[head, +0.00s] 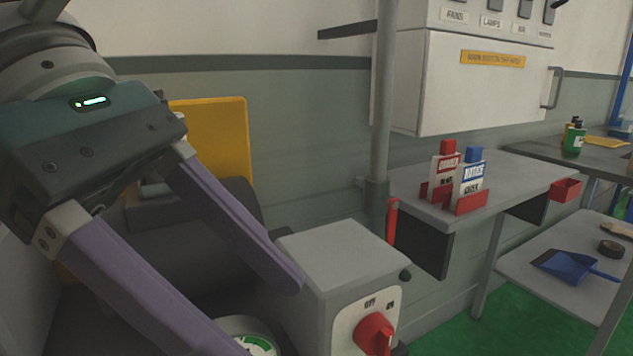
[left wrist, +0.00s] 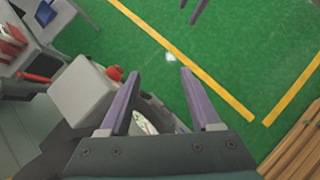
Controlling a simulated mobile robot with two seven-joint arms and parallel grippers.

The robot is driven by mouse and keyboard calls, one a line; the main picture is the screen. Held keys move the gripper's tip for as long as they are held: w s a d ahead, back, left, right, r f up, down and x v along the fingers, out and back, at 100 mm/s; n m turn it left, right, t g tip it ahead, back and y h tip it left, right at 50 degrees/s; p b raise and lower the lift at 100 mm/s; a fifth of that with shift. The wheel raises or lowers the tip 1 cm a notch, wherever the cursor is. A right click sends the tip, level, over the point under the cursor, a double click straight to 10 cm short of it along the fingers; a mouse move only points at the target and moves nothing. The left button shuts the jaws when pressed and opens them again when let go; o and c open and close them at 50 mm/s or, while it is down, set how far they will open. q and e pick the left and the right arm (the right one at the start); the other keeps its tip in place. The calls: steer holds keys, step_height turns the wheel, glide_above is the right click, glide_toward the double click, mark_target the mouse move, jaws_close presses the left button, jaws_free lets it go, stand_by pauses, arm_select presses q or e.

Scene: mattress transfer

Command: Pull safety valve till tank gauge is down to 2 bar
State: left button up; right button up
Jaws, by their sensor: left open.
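My left gripper (head: 262,318) is open, its two purple fingers reaching down beside the grey switch box. It also shows in the left wrist view (left wrist: 160,78), with nothing clearly held. The tank gauge (head: 258,343), a round white dial with a green band, is cut off at the bottom of the head view. Part of its dial (left wrist: 146,121) shows between the finger bases in the wrist view. Its reading is not legible. I cannot make out the safety valve. Two purple finger-like tips (left wrist: 196,12) at the wrist view's top edge look like my right gripper.
A grey box (head: 340,255) with a red OFF/ON knob (head: 373,334) stands right of the fingers. A yellow panel (head: 215,140) is behind. A vertical pipe (head: 382,100), a shelf with signs (head: 520,178) and a wall cabinet (head: 480,90) are right. Green floor (left wrist: 240,50) is open.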

arm_select(q)
steer(key=s+d+r+n+h+p, duration=0.2)
steer(key=d+r+n+h, duration=0.2)
steer(key=d+r+h, duration=0.65)
steer(key=w+a+r+n+t+p, duration=0.2)
steer(key=w+a+r+n+t, duration=0.2)
steer(key=r+n+t, duration=0.5)
steer(key=w+a+r+n+t+p, duration=0.2)
steer(key=w+a+r+n+t, duration=0.25)
steer(key=n+t, duration=0.55)
steer(key=w+a+f+n+g+y+p, duration=0.1)
steer(key=a+f+n+y, duration=0.55)
steer(key=n+y, duration=0.35)
steer(key=w+a+f+n+y+p, duration=0.2)
steer(key=a+f+n+y, duration=0.45)
steer(key=n, duration=0.65)
steer(key=s+a+f+n+g+y+p, duration=0.15)
steer(key=s+f+n+g, duration=0.25)
steer(key=s+f+g, duration=0.45)
steer(key=s+a+f+n+g+y+p, duration=0.15)
steer(key=s+f+n+g, duration=0.35)
steer(key=s, duration=0.6)
step_height(320, 180, up, 36)
steer(key=s+p, duration=0.2)
steer(key=p, duration=3.6)
steer(key=shift+d+r+m+h, duration=0.15)
steer(key=shift+r+m+h, duration=0.1)
steer(key=shift+m+h, duration=0.15)
arm_select(e)
step_height(320, 180, up, 51)
